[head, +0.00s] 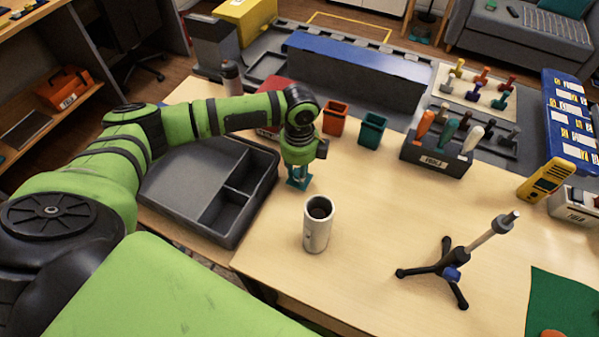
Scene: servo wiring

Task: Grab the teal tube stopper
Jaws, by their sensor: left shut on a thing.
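My left gripper (299,168) points down over the table, just right of the grey tray. It is shut on a small teal piece (298,184), which shows below and around the fingertips and looks like the teal tube stopper. The fingers hide much of it, and I cannot tell whether it touches the table. My right gripper is not in view.
A white cylinder (318,226) stands just in front of the gripper. The grey divided tray (195,222) is at left. Orange (335,117) and teal (373,129) bins stand behind. A black tripod (446,264) is at right. The table between is clear.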

